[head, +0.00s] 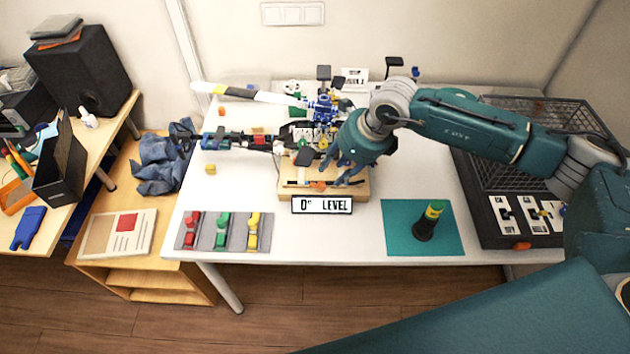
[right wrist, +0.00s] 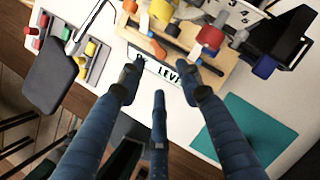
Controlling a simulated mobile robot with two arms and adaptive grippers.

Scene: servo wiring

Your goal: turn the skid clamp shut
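My right gripper (head: 340,173) reaches in from the right, over the front of a wooden base (head: 363,191). In the right wrist view, the fingers of this gripper (right wrist: 165,70) are spread, with nothing visible between them. An orange knob-like part (head: 319,186) sits at the front of the wooden base, near the fingertips. An orange part also shows beyond the fingers in the right wrist view (right wrist: 210,38). I cannot tell for certain which part is the skid clamp or how it is turned. The gripper hides part of the assembly. My left gripper is out of view.
A "0° LEVEL" sign (head: 322,205) stands before the base. A grey tray (head: 206,240) with red, green and yellow pieces lies left. A teal mat (head: 400,235) with a dark, yellow-topped tool (head: 428,222) lies right. A black wire crate (head: 490,165) stands farther right.

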